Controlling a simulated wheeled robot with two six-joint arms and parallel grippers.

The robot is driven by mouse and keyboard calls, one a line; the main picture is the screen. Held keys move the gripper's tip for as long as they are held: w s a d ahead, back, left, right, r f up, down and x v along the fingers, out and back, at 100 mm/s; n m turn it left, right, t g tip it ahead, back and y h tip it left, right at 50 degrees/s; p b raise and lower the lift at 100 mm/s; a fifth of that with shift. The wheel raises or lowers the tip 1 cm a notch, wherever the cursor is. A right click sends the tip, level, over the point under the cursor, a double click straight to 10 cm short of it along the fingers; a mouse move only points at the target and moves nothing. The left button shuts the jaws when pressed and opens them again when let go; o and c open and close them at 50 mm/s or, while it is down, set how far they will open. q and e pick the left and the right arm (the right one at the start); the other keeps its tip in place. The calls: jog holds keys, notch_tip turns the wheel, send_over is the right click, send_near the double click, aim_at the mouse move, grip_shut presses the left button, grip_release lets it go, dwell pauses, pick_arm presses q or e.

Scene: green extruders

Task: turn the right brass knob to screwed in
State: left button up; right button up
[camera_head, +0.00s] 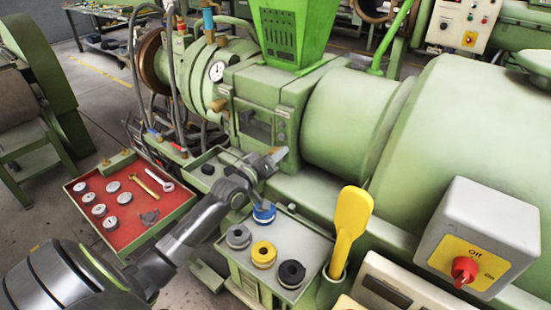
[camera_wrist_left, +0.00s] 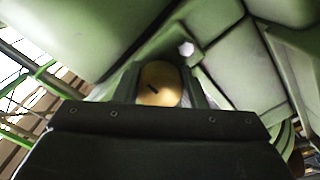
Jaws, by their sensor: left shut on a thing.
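The right brass knob (camera_wrist_left: 152,92) shows in the left wrist view as a round golden face with a dark slanted mark. It sits between the two dark fingers of my left gripper (camera_wrist_left: 160,78), which is shut on it. In the head view my left gripper (camera_head: 268,164) reaches up to the lower front of the green extruder (camera_head: 262,118), and the knob there is hidden behind it. Another brass-coloured knob (camera_head: 219,105) shows further left on the machine. My right gripper is not in view.
A red tray (camera_head: 128,222) with grey discs and tools lies left of my arm. A small grey-topped stand (camera_head: 283,238) with coloured ring parts stands just below the gripper. A yellow scoop (camera_head: 350,228) and a grey switch box (camera_head: 485,225) are to the right.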

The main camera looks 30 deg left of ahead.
pick_arm(q)
jog(key=m, duration=0.1)
jog(key=m+b, duration=0.1)
jog(key=m, duration=0.1)
jog(key=m+b, duration=0.1)
jog(key=shift+f+m, duration=0.3)
jog(key=m+b, duration=0.2)
jog(key=m, duration=0.2)
jog(key=shift+a+m+b, duration=0.1)
jog(key=shift+m+b, duration=0.2)
jog(key=shift+b, duration=0.1)
jog(key=m+b, duration=0.2)
jog(key=m, duration=0.2)
jog(key=shift+r+m+b, duration=0.1)
jog(key=shift+m+b, duration=0.95)
jog(key=shift+m, duration=0.95)
jog(key=shift+a, duration=0.1)
jog(key=o, duration=1)
jog(key=shift+r, duration=0.15)
